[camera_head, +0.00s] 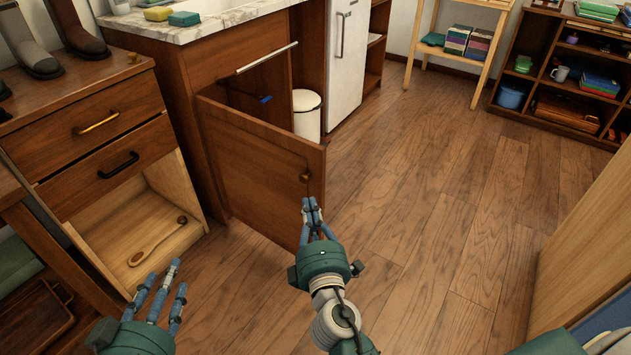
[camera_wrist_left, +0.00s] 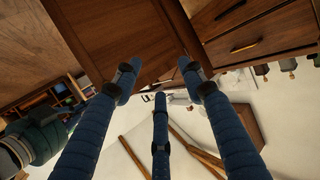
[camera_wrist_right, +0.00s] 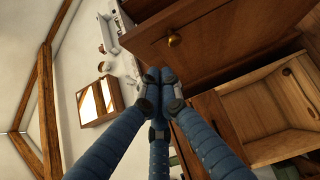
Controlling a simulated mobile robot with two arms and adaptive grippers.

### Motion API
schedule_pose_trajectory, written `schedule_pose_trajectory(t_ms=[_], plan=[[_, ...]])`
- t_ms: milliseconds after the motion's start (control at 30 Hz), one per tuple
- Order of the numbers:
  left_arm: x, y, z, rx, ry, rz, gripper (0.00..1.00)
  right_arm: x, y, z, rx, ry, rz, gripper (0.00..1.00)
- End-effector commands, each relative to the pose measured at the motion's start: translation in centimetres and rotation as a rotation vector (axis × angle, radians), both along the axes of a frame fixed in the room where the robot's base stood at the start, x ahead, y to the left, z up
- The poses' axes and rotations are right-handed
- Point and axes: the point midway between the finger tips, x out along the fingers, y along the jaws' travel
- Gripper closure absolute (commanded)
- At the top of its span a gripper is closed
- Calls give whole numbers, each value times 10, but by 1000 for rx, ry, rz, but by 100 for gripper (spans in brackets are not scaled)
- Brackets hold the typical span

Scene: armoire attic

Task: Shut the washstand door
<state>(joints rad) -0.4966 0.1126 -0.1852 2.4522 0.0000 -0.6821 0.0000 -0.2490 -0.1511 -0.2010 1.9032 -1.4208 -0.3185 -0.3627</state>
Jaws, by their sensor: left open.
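The washstand (camera_head: 165,70) is a brown wooden cabinet with a marble top. In the right wrist view the knob (camera_wrist_right: 174,40) shows apart from the closed fingertips (camera_wrist_right: 157,78). My left gripper (camera_head: 168,280) is open and empty, low at the left, in front of the open drawer unit.
A drawer unit (camera_head: 85,130) at the left has a lower compartment holding a wooden spoon (camera_head: 157,242). A white bin (camera_head: 307,113) stands by the door's far side. A shelf (camera_head: 560,75) stands at the back right. The floor (camera_head: 440,220) right of the door is clear.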

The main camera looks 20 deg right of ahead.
Motion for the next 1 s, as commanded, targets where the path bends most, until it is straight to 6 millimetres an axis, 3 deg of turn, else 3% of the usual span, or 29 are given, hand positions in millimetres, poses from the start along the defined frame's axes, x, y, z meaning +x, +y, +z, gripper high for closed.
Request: schedule_pose_trajectory(t_ms=[200, 333, 600, 1000], plan=[[-14, 7, -25, 29, 123, 8, 59, 50, -8, 3, 0, -3, 0, 100], [-15, 8, -29, 32, 136, 9, 59, 75, -12, 1, -1, -1, 1, 100], [-31, 15, -51, 58, 246, 17, 59, 91, -40, 0, 0, 1, 1, 100], [-33, 16, -54, 61, 259, 18, 59, 93, -44, -1, 1, 1, 1, 100]])
